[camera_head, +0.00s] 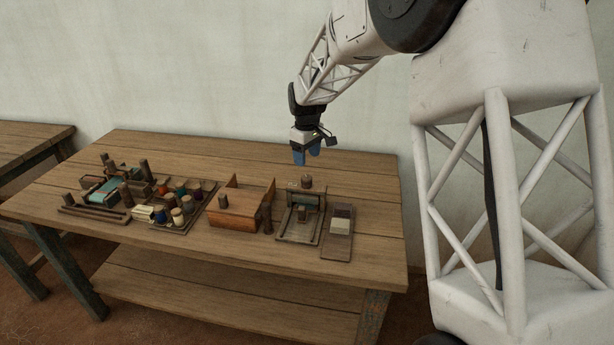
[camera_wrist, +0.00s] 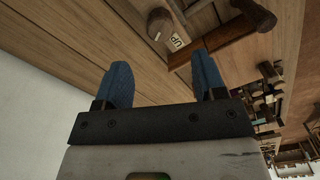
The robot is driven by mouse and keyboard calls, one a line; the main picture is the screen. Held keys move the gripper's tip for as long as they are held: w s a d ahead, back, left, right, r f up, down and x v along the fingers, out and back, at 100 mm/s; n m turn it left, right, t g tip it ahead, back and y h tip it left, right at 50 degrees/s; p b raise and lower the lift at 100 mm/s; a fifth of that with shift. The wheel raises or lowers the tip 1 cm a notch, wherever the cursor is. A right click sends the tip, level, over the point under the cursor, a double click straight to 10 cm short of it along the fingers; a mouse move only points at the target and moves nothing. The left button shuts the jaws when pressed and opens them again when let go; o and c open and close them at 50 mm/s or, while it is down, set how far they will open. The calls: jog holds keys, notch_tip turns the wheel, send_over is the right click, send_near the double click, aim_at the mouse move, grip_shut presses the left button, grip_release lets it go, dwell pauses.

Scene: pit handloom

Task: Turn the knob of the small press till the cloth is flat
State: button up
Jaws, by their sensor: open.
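The small press (camera_head: 287,232) is a wooden frame near the right end of the table. Its round brown knob (camera_head: 306,182) sits on top. In the wrist view a brown round knob (camera_wrist: 160,23) shows beyond the fingertips, beside a small pale label with dark letters (camera_wrist: 176,41). My gripper (camera_head: 306,160) has blue fingers and hangs just above the knob in the head view, apart from it. In the wrist view my gripper (camera_wrist: 158,72) has its fingers spread with nothing between them. I cannot make out the cloth inside the press or whether it is flat.
A narrow tray (camera_head: 337,251) with pale pieces lies right of the press. A wooden box (camera_head: 234,219) stands to its left. Farther left are a rack of spools (camera_head: 180,200) and a small loom (camera_head: 104,190). The back of the table (camera_head: 200,153) is clear.

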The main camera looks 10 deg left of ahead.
aim_at(307, 177)
jog(key=shift+f, duration=3.9)
jog(key=c, duration=0.9)
